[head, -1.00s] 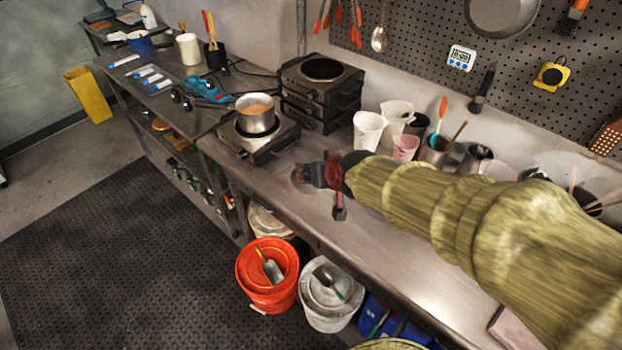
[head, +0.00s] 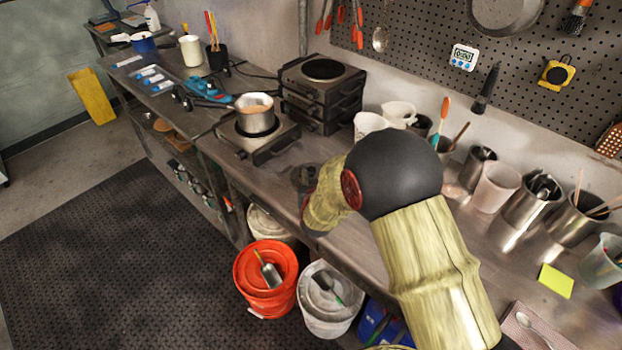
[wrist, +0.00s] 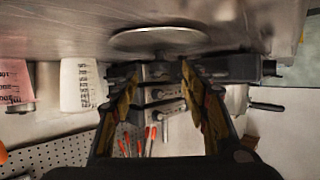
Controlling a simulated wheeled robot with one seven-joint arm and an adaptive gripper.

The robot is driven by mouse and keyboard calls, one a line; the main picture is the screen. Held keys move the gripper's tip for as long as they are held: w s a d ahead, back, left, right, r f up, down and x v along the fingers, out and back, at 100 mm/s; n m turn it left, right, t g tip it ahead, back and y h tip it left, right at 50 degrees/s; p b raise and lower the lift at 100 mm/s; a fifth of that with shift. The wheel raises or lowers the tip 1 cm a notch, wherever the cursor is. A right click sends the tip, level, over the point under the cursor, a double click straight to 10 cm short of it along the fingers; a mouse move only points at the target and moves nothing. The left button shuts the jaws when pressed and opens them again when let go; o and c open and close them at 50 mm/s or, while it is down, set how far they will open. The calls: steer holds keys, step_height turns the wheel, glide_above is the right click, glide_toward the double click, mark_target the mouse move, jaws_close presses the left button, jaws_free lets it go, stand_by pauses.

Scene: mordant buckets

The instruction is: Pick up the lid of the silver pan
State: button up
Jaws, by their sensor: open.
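The silver pan (head: 256,121) sits uncovered on a hot plate in the head view, with orange-brown contents. In the wrist view, which looks upside down, a round grey lid (wrist: 158,40) lies flat and low on the counter. My gripper (wrist: 157,72) is open there, its two fingers apart and empty. The lid is ahead of the fingertips, roughly centred between them; I cannot tell whether they touch it. In the head view my gripper (head: 304,178) is small and dark at the counter in front of the hot plate, partly hidden by my arm.
Stacked dark hot plates (head: 322,92) stand behind the pan. White beakers (head: 398,113) and metal containers (head: 533,198) line the wall to the right. An orange bucket (head: 266,278) and a white bucket (head: 329,300) stand below the counter's front edge (head: 273,209).

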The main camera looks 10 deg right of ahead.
mark_target(311, 172)
steer(key=b+x, duration=0.1)
steer(key=x, duration=0.3)
steer(key=shift+w+f, duration=0.1)
steer(key=shift+f, duration=0.1)
steer(key=shift+c, duration=0.5)
jaws_close()
